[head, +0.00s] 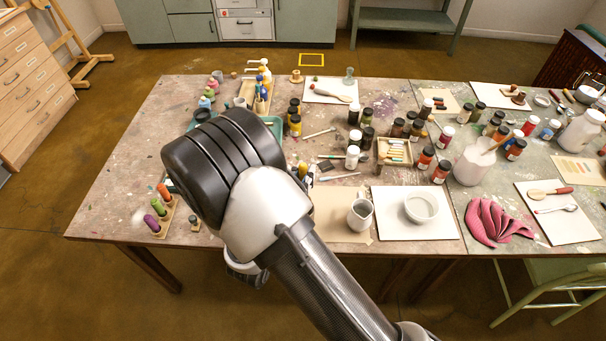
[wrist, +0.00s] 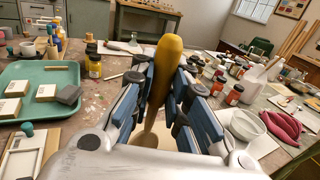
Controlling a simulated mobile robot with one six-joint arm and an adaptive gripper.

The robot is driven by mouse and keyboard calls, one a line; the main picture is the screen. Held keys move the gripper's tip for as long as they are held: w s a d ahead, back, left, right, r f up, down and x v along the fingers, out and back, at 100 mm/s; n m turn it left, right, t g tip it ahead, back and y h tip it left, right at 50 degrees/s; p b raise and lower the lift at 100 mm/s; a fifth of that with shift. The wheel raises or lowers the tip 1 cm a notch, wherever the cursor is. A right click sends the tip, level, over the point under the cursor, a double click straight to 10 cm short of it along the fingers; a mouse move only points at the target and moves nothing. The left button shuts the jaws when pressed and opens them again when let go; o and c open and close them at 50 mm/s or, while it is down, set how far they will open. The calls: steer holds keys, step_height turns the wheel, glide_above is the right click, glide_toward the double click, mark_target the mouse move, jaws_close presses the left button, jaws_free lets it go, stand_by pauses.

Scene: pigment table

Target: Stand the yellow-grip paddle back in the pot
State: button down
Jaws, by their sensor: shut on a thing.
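My gripper (wrist: 164,98) is shut on the yellow-grip paddle (wrist: 167,58) in the wrist view. The yellow grip stands up between the fingers, and the pale wooden part runs down below them, partly hidden by my gripper. The pot also shows at the right in the wrist view (wrist: 257,89), well apart from the paddle.
Many pigment jars (head: 397,128) stand around the middle of the table. A jug (head: 360,214) and a white bowl (head: 421,206) stand in front, with a crumpled red cloth (head: 493,222) to their right. A green tray (wrist: 40,76) holds small blocks at the left.

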steer(key=shift+f+b, duration=1.85)
steer(key=shift+f, duration=0.8)
steer(key=c, duration=1.5)
jaws_free()
steer(key=shift+o, duration=0.2)
steer(key=v, duration=1.2)
